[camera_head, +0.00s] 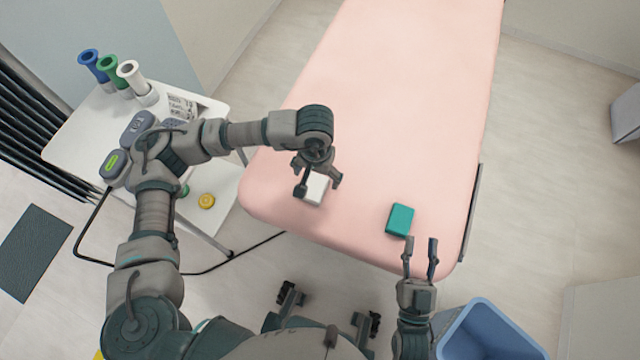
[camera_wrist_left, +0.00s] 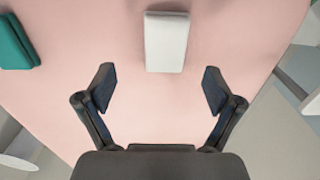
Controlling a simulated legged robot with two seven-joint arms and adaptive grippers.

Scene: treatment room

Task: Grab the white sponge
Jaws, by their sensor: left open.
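The white sponge (camera_head: 317,190) lies on the pink treatment bed (camera_head: 400,90) near its front left. My left gripper (camera_head: 318,186) is above it in the head view and hides part of it. In the left wrist view, the left gripper (camera_wrist_left: 158,90) is open and empty, and the white sponge (camera_wrist_left: 166,42) lies ahead of the gap between its fingers, apart from them. My right gripper (camera_head: 421,243) is open and empty at the bed's front edge, just below a green sponge (camera_head: 400,219) in the head view.
The green sponge lies to the right of the white one on the bed. A white side table (camera_head: 75,140) at the left holds blue, green and white cylinders and a grey device. A blue bin (camera_head: 487,335) stands at the lower right. The far part of the bed is clear.

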